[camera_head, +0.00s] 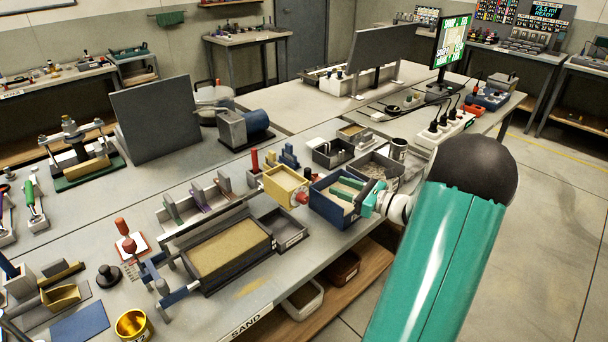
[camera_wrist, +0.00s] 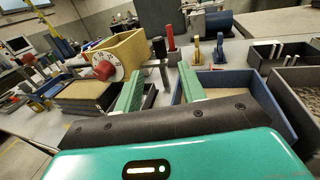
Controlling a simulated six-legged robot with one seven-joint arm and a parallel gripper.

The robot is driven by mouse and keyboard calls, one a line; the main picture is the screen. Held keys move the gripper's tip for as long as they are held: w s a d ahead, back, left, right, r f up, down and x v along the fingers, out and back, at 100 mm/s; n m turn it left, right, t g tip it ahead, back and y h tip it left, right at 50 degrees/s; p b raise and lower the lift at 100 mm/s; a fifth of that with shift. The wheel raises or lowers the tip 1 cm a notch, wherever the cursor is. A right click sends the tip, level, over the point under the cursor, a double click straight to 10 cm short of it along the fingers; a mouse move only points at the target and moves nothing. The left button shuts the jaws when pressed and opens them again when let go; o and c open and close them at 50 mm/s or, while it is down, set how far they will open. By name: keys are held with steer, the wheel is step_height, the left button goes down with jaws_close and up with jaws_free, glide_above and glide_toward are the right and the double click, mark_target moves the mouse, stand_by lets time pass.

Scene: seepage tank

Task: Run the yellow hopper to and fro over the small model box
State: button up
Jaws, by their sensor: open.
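The yellow hopper (camera_head: 283,187) stands on the bench between a dark sand-filled box and a blue box. A red knob sits on its near side; in the wrist view the hopper (camera_wrist: 126,50) shows a white dial behind the knob. The dark box (camera_head: 240,271) lies to its left, filled level with sand, and looks like the model box. My gripper (camera_head: 352,190) is over the blue box, right of the hopper, fingers apart and empty. In the wrist view the open fingers (camera_wrist: 160,88) point across the bench, with the hopper beyond the left finger.
The blue box (camera_head: 324,208) holds some sand. A small dark tray (camera_head: 290,236) lies between the boxes at the bench front. A red-topped post (camera_head: 255,160) stands behind the hopper. A blue motor (camera_head: 256,122) and an upright grey panel (camera_head: 155,118) are farther back.

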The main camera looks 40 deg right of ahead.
mark_target(307, 174)
steer(key=x, duration=1.1)
steer(key=shift+w+a, duration=0.15)
steer(key=shift+w, duration=0.2)
steer(key=shift+c, duration=0.4)
jaws_close()
